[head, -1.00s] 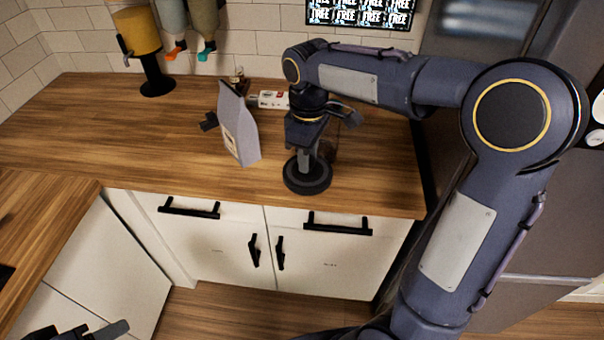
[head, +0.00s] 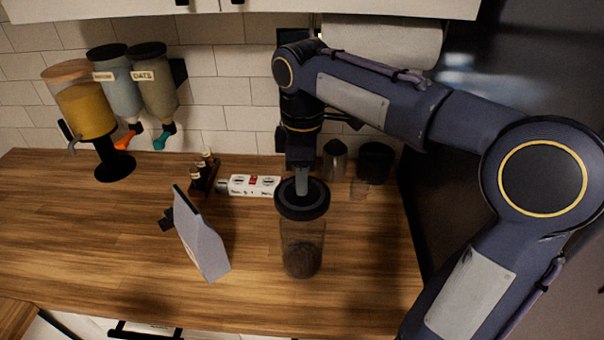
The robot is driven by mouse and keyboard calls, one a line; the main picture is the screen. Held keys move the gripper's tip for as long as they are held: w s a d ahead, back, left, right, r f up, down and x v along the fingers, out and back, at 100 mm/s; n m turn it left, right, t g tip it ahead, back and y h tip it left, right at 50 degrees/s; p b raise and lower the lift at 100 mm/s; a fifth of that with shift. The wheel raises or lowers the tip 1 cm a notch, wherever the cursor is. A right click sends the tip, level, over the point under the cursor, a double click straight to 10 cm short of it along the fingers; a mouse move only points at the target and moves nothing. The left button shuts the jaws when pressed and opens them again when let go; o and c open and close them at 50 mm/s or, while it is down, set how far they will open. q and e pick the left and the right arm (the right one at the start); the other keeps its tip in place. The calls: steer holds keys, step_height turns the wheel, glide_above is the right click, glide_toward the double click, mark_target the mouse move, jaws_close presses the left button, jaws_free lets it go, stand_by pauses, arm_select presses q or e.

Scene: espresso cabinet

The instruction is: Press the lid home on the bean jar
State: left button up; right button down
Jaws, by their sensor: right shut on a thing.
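The bean jar (head: 302,240) is a clear upright container with dark beans at its bottom, standing on the wooden counter. The lid (head: 288,206) is a round black disc with a knob, level over the jar's mouth. My right gripper (head: 302,185) points down from above and is shut on the lid's knob. The lid looks to be at the jar's rim, but I cannot tell whether it is fully seated or a small gap remains. My left gripper is out of view.
Dispensers (head: 88,112) stand at the back left. The counter's left part is clear.

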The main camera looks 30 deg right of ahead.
mark_target(303, 199)
steer(key=shift+d+p, duration=0.1)
steer(key=shift+p, duration=0.2)
steer(key=shift+f+b, duration=1.7)
steer(key=shift+f, duration=0.95)
steer(key=shift+p, duration=0.3)
steer(key=shift+f, duration=0.7)
stand_by(1.5)
steer(key=c, duration=0.5)
jaws_free()
